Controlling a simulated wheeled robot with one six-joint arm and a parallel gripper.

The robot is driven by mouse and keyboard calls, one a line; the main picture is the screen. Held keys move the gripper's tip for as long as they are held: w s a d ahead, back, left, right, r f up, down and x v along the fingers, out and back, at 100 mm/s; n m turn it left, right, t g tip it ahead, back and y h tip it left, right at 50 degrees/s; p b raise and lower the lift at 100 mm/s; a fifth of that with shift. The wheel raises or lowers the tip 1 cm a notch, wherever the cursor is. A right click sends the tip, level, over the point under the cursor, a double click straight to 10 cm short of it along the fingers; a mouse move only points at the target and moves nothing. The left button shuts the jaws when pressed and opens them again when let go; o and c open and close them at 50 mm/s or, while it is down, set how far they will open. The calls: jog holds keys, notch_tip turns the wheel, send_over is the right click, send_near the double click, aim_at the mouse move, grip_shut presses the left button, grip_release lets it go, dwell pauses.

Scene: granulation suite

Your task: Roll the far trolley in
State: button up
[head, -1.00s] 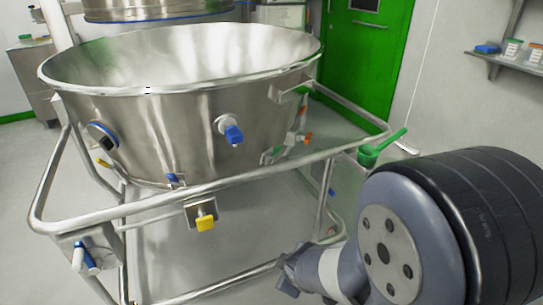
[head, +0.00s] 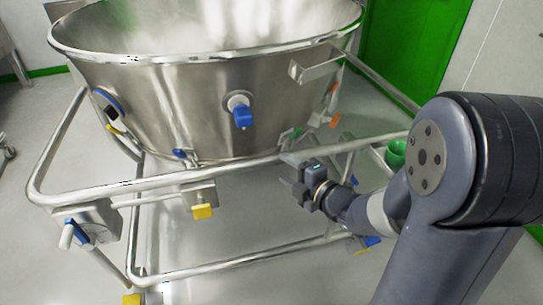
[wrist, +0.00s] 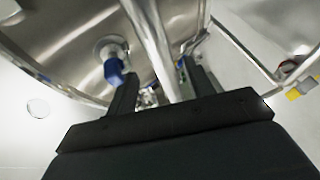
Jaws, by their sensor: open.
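A trolley carries a large round steel bowl (head: 190,100) in a tubular steel frame. Its top rail (head: 150,190) runs across the near side, and a blue-capped port (head: 240,112) sits on the bowl wall. My gripper (head: 290,172) is open at the right part of this near rail. In the wrist view, a steel rail (wrist: 152,35) runs between the two open fingers of my gripper (wrist: 163,88). I cannot tell whether the fingers touch it. Whether this is the far trolley is not clear from these frames.
A yellow tag or knob (head: 202,211) hangs below the rail, and a blue-handled fitting (head: 80,235) is at the frame's left corner. A green door (head: 405,50) stands behind on the right. Grey floor (head: 45,275) is open at the lower left.

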aim_at(267, 158)
jog(key=b+x, duration=0.1)
jog(key=x, duration=0.7)
jog(key=shift+w+a+f, duration=0.15)
jog(key=shift+w+a, duration=0.1)
jog(key=shift+c, duration=0.5)
grip_shut()
